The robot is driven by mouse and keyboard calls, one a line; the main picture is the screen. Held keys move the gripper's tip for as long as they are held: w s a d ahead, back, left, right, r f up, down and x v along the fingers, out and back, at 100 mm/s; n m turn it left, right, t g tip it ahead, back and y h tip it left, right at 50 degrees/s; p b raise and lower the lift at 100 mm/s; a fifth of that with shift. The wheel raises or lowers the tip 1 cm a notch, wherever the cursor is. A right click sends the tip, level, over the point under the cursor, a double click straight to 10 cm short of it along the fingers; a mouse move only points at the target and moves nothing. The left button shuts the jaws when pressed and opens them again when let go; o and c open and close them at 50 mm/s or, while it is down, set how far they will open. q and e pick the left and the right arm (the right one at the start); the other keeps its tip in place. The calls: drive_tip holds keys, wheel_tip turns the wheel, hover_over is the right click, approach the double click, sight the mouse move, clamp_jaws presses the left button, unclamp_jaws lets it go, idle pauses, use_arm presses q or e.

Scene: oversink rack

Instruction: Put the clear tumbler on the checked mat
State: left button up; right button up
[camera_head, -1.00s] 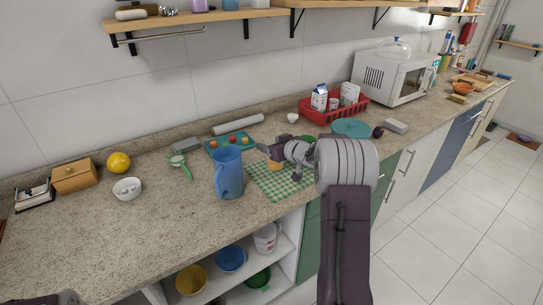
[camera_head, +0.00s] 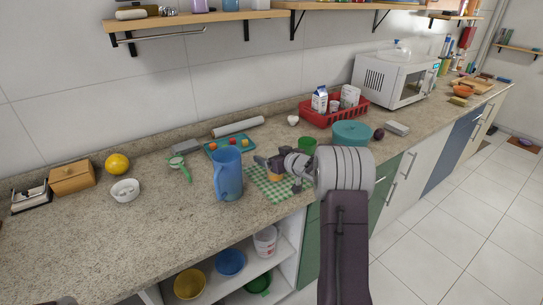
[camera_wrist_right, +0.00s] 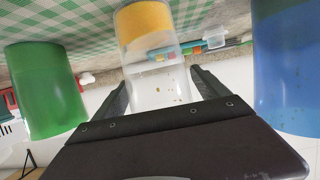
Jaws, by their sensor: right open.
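The clear tumbler (camera_wrist_right: 154,62) is see-through, with a yellow-orange band at its base end. In the right wrist view it lies between the fingers of my open right gripper (camera_wrist_right: 160,88). Its base end shows against the green-and-white checked mat (camera_wrist_right: 70,15); contact with the mat is hard to judge. In the head view the mat (camera_head: 262,188) lies near the counter's front edge. My right gripper (camera_head: 266,162) is over its back part, and the orange of the tumbler (camera_head: 274,177) shows just below.
A blue pitcher (camera_head: 228,174) stands close left of the mat, and a green cup (camera_head: 307,144) behind it. A teal pot (camera_head: 351,133) and red rack (camera_head: 333,109) are further right. A tray (camera_head: 230,146) lies behind. The counter's left front is clear.

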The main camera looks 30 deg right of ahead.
drive_tip(key=shift+r, duration=0.1)
drive_tip(key=shift+s+r, duration=0.1)
drive_tip(key=shift+r, duration=0.15)
drive_tip(key=p+v, duration=0.1)
drive_tip(key=v, duration=1)
drive_tip(key=shift+s+p, duration=0.35)
drive_tip(key=shift+s, duration=0.05)
